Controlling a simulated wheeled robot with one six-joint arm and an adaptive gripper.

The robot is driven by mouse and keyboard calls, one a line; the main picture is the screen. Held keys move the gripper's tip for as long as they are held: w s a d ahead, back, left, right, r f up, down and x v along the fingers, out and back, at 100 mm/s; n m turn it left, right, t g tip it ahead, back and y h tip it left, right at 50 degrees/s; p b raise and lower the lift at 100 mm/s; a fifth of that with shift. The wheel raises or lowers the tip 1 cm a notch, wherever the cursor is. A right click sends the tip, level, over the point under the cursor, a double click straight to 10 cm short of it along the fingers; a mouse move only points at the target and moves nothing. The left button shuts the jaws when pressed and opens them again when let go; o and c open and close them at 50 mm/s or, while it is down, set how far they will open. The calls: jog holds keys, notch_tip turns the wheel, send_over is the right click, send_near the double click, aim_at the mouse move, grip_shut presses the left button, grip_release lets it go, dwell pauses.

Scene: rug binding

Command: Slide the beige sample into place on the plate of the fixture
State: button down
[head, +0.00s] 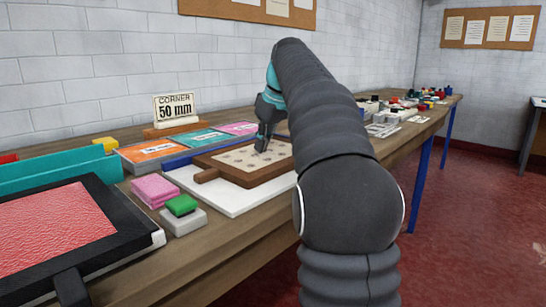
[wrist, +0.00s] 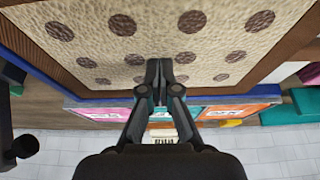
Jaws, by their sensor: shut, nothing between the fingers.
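The beige sample (head: 245,155) has a pebbled face with rows of brown dots, set in a brown frame with a handle (head: 206,175) at its left. It lies flat on the white plate (head: 222,203) of the fixture, in front of a blue rail (head: 178,162). In the wrist view the beige face (wrist: 155,40) fills the top, with the blue rail (wrist: 75,103) beyond its edge. My gripper (head: 262,149) points down over the sample, its fingers (wrist: 159,64) shut together and empty. I cannot tell whether the tips touch the face. My arm hides the sample's right part.
Orange, teal and pink boxes (head: 160,150) lie behind the rail, with a "CORNER 50 mm" sign (head: 174,107) near the wall. Pink blocks (head: 154,189), a green block (head: 182,205) and a red panel (head: 45,240) in a black frame stand left. Small items (head: 420,100) crowd the far right.

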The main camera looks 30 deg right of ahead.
jog(key=shift+w+a+f+p, duration=0.1)
jog(key=shift+w+a+p, duration=0.1)
jog(key=shift+w+p, duration=0.3)
dwell(0.4)
jog(key=shift+w+d, duration=0.15)
dwell(0.4)
jog(key=shift+w+d, duration=0.25)
jog(key=shift+d, duration=0.55)
dwell(0.4)
jog(key=shift+d+r, duration=0.1)
jog(key=shift+r, duration=3.45)
